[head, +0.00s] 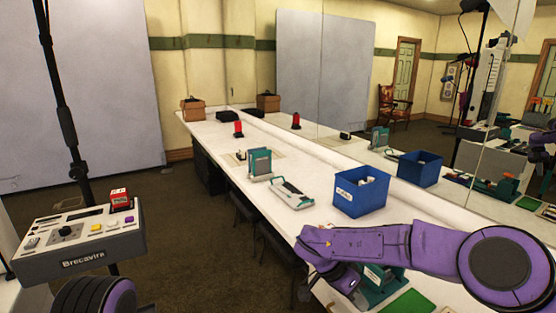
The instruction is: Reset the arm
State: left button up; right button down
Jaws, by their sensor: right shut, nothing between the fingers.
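My right arm (385,244), purple with a dark round joint, reaches in from the right over the near end of the white table (222,153). Its wrist bends down at the left end. My right gripper (304,292) is small and dark there, shut and empty, beside the table's front edge. Part of my left arm (95,295) shows at the bottom left; its gripper is out of view.
A blue bin (360,191), a white-and-teal tray (292,192) and a teal-and-grey device (260,164) stand on the table. A green mat (408,303) lies near my right arm. A control box (80,245) stands at left. A mirror backs the table.

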jog(key=w+d+f+m+t+h, duration=0.2)
jog(key=w+d+f+t, duration=0.15)
jog(key=f+t, duration=0.3)
jog(key=s+d+f+n+t+y, duration=0.2)
jog(key=s+f+n+t+y, duration=0.15)
jog(key=s+f, duration=0.8)
jog(key=s+d+f+n+g+y, duration=0.1)
jog(key=s+d+f+n+g, duration=0.1)
jog(key=s, duration=1)
jog(key=s+d+f+n+g+y, duration=0.1)
jog(key=s+f, duration=0.4)
jog(key=s, duration=0.6)
jog(key=d+n+g, duration=0.1)
jog(key=d+g, duration=0.1)
jog(key=shift+s+d, duration=0.3)
jog(key=shift+s, duration=0.1)
